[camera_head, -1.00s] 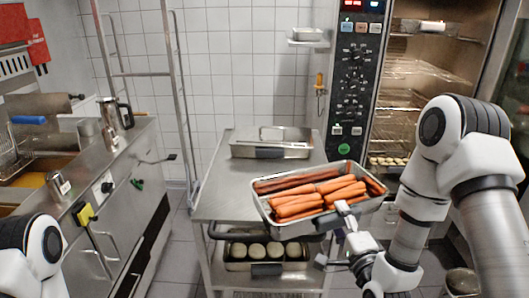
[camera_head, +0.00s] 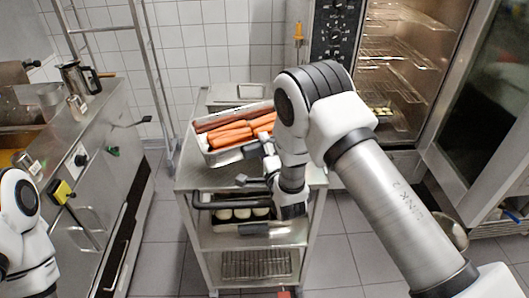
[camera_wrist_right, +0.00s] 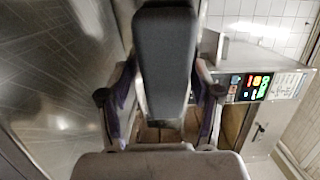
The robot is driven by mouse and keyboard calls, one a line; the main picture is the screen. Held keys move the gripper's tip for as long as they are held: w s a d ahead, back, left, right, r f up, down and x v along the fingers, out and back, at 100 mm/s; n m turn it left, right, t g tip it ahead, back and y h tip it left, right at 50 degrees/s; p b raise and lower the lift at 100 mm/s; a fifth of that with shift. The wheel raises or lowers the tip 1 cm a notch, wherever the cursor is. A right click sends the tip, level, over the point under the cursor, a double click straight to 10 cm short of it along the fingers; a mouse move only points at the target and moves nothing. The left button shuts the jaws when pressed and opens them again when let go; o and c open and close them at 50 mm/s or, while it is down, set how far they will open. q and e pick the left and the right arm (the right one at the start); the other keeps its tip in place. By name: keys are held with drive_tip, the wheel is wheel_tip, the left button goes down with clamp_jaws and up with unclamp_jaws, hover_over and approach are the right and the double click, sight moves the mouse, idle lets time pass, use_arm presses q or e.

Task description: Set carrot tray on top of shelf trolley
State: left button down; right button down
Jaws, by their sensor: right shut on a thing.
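The carrot tray (camera_head: 222,157) is a metal tray full of orange carrots, some darker at the back. It is over the top of the shelf trolley (camera_head: 190,174). Whether its base touches the top I cannot tell. My right gripper (camera_head: 267,156) is shut on the tray's front rim, and my right arm hides the tray's right end. In the right wrist view the gripper (camera_wrist_right: 160,112) fills the middle, and the tray cannot be made out clearly. My left arm shows at the left edge of the head view, but its gripper does not.
Another metal tray (camera_head: 238,92) stands at the back of the trolley top. A tray of round pale items (camera_head: 240,227) sits on the shelf below. An oven (camera_head: 395,75) is behind at the right. A counter (camera_head: 95,125) with a metal jug (camera_head: 80,78) is at the left.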

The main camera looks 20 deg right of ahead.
wheel_tip(320, 180, down, 2)
drive_tip(key=shift+f+p, duration=0.2)
drive_tip(key=shift+p, duration=0.15)
drive_tip(key=shift+w+d+f, duration=0.1)
drive_tip(key=shift+w+f, duration=0.05)
drive_tip(key=shift+f, duration=0.25)
drive_tip(key=shift+f+b, duration=0.1)
drive_tip(key=shift+b, duration=0.2)
drive_tip(key=shift+f+b, duration=0.3)
drive_tip(key=shift+f, duration=0.1)
drive_tip(key=c, duration=0.5)
unclamp_jaws()
drive_tip(key=shift+s+f, duration=0.15)
drive_tip(key=shift+s, duration=0.1)
